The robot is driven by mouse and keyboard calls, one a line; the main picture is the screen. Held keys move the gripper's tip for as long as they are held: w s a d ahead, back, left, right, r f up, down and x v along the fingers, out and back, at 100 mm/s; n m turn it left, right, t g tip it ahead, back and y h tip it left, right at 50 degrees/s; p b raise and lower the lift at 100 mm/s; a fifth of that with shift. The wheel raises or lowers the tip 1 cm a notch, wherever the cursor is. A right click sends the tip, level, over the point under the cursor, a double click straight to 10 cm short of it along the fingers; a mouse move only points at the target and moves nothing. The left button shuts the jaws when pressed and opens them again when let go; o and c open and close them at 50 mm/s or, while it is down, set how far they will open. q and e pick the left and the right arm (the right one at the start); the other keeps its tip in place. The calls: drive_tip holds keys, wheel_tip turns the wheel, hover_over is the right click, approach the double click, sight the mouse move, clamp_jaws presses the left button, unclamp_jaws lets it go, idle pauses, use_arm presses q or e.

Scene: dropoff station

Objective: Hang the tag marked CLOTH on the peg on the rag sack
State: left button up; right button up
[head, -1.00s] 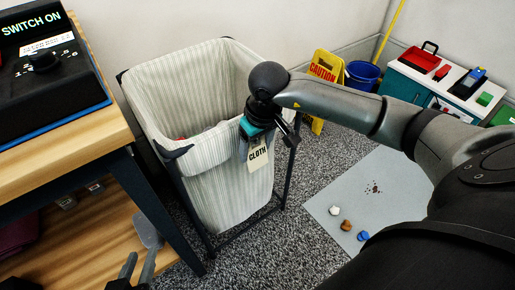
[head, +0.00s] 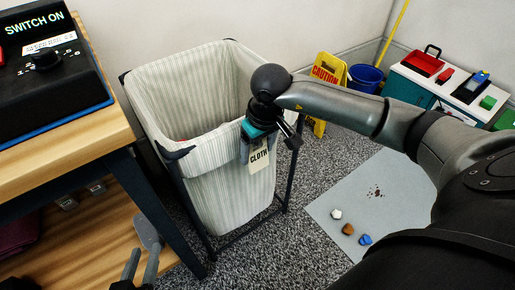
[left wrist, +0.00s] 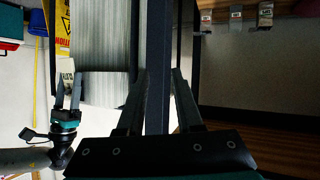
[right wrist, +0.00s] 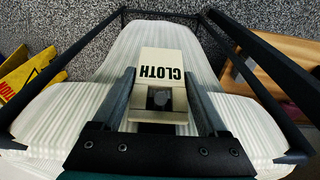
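The rag sack (head: 225,190) is a pale striped bag in a dark frame. The cream tag marked CLOTH (head: 259,158) hangs upright against the sack's front near the rim. My right gripper (head: 257,148) is at the tag. In the right wrist view the tag (right wrist: 162,62) lies between the fingers, which close against its side edges. A grey square (right wrist: 160,98), perhaps the peg, shows in the tag's opening; whether the tag bears on it I cannot tell. My left gripper (head: 143,262) is open and empty, low by the table; its fingers (left wrist: 158,85) show apart in the left wrist view.
A wooden table (head: 75,130) with a black switch box (head: 50,80) stands left, a lower shelf (head: 110,235) beneath. A grey mat (head: 350,190) with several small lumps lies right. A caution sign (head: 328,68), blue bucket (head: 364,76) and white-topped cabinet (head: 440,85) stand behind.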

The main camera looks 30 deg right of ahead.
sight(259, 142)
drive_tip(key=o, duration=0.3)
use_arm(q)
drive_tip(key=shift+a, duration=0.1)
